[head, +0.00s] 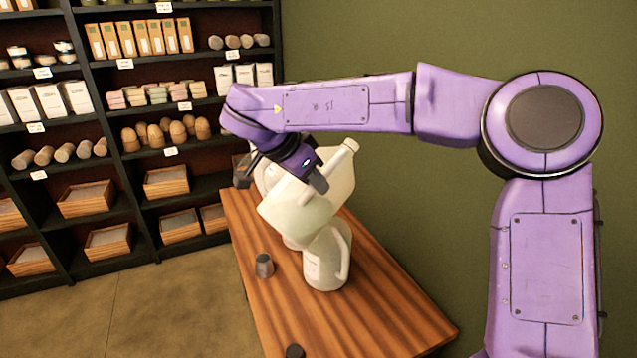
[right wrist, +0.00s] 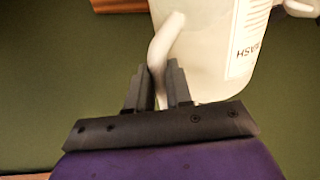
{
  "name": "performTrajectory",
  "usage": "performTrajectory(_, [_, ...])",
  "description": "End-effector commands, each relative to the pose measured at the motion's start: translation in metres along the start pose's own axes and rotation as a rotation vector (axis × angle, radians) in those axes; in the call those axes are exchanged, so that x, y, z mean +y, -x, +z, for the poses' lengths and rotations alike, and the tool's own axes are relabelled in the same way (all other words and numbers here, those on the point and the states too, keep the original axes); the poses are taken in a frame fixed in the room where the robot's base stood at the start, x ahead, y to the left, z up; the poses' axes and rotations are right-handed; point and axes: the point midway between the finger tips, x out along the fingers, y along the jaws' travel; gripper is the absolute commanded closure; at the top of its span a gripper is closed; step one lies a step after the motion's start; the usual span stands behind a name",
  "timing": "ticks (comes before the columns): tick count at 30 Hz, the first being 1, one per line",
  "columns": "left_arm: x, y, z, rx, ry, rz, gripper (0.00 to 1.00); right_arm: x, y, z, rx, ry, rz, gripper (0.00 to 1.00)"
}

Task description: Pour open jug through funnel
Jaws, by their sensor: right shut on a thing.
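In the head view my right gripper (head: 306,184) is shut on the handle of a translucent whitish jug (head: 325,205), held tilted above the table. The right wrist view shows the fingers (right wrist: 160,88) closed around the handle of this held jug (right wrist: 205,50), with an upside-down label on its side. A second white jug (head: 327,262) stands upright on the table under it. The held jug covers the top of the standing jug, so I cannot make out a funnel or whether the two touch. My left gripper is not in view.
The wooden table (head: 365,315) has a small dark grey tapered piece (head: 264,265) left of the standing jug and another dark piece (head: 294,351) at the front. A pale rounded thing (head: 266,176) shows partly behind the gripper. Stocked shelves stand at the left; a green wall is behind.

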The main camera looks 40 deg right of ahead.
Motion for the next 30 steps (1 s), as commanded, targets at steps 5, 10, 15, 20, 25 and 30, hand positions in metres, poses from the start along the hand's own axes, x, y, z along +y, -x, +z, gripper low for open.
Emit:
performTrajectory(5, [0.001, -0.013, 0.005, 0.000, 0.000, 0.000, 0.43, -0.001, -0.002, 0.008, -0.077, -0.003, -0.005, 1.00])
performTrajectory(10, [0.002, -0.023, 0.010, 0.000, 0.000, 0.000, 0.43, 0.000, -0.002, 0.014, -0.148, -0.004, -0.003, 1.00])
performTrajectory(15, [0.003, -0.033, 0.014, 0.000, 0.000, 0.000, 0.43, 0.000, -0.002, 0.020, -0.218, -0.004, -0.002, 1.00])
performTrajectory(20, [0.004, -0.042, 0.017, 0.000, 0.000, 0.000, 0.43, 0.000, -0.005, 0.026, -0.279, -0.002, 0.000, 1.00])
performTrajectory(25, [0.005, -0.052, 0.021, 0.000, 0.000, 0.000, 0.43, 0.000, -0.010, 0.030, -0.337, -0.003, 0.002, 1.00])
performTrajectory(30, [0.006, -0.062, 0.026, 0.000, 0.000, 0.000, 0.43, 0.000, -0.015, 0.034, -0.393, -0.004, 0.004, 1.00])
